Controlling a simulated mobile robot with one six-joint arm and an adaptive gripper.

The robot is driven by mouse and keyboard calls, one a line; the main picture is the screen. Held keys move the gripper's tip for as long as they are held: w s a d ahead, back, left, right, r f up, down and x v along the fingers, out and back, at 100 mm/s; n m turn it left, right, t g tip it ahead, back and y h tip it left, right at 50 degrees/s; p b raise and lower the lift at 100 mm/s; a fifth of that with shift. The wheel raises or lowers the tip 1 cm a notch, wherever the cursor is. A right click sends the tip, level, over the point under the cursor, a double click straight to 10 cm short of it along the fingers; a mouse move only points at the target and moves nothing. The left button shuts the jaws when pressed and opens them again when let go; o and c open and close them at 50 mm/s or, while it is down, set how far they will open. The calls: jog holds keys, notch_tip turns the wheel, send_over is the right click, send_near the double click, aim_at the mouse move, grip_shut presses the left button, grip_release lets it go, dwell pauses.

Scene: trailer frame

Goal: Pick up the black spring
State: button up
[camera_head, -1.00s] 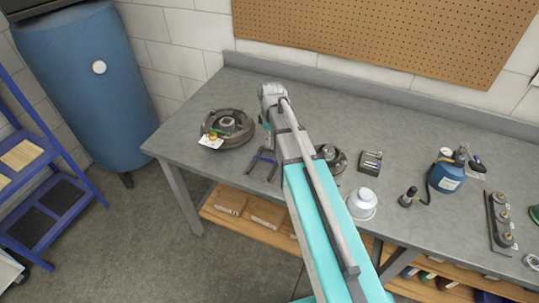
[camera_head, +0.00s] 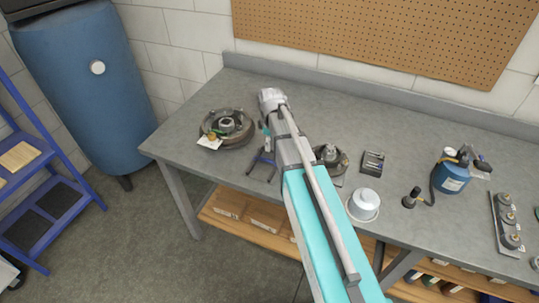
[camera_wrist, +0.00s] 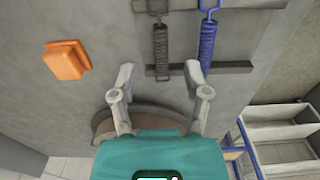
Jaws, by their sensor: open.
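The black spring (camera_wrist: 160,42) shows in the wrist view at the top middle, a dark coil with a hooked upper end. It lies lengthwise between two dark bars, the lower bar (camera_wrist: 178,70) crossing near its lower end. A blue spring (camera_wrist: 207,42) lies parallel just to its right. I cannot make out the black spring in the head view, where my arm covers part of the bench.
An orange block (camera_wrist: 66,60) lies left of the springs in the wrist view. A round brown drum (camera_head: 228,128) sits on the grey workbench (camera_head: 320,110) at left. The bench's back is mostly clear.

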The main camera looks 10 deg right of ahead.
jog(key=shift+f+b, duration=1.2)
jog(key=shift+f, duration=0.3)
jog(key=shift+c, duration=0.3)
grip_shut()
